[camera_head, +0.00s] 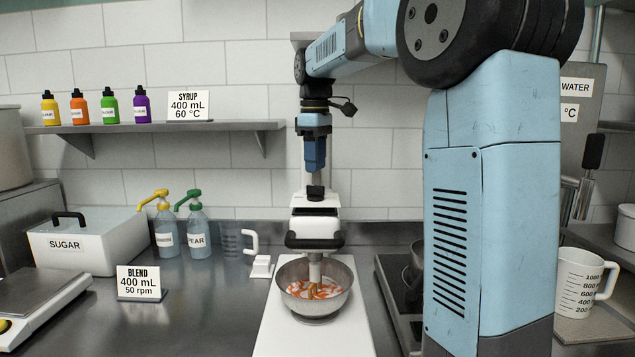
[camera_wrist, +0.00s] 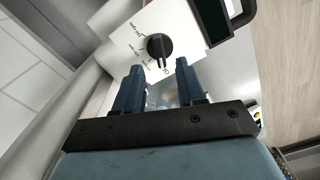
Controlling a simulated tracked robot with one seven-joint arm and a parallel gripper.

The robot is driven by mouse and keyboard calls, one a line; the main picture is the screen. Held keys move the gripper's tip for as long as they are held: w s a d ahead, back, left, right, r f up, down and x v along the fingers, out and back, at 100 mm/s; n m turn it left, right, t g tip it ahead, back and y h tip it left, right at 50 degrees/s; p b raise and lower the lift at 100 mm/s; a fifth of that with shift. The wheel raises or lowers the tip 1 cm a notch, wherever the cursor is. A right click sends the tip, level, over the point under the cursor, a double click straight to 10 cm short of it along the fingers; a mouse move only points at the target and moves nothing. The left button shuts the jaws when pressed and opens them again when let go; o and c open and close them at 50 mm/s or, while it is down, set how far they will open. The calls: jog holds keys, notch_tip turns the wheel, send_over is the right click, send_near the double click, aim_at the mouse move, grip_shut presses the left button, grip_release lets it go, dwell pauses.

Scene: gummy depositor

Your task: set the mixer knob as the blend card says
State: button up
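The blend card (camera_head: 140,283) stands on the counter at the left front and reads "BLEND 400 mL 50 rpm". The white mixer (camera_head: 317,228) stands at the centre, its shaft down in a metal bowl (camera_head: 315,287) with orange and white contents. In the wrist view the black mixer knob (camera_wrist: 159,46) sits on a white panel with small rotated markings. Its narrow end points down the picture, seemingly toward the OFF label; the other labels are too small to read surely. My gripper (camera_wrist: 160,67) is open and empty, its fingertips just short of the knob. It also shows above the mixer (camera_head: 315,155).
A black mixer handle (camera_head: 315,241) juts out above the bowl. Pump bottles (camera_head: 197,235), a clear measuring jug (camera_head: 231,240) and a sugar box (camera_head: 80,245) stand to the left. A shelf (camera_head: 180,127) with small bottles and a syrup card hangs behind. A white jug (camera_head: 580,280) is at right.

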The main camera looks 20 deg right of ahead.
aim_at(316, 186)
jog(key=shift+f, duration=2.75)
grip_shut()
jog(key=shift+d, duration=0.25)
jog(key=shift+a, duration=0.2)
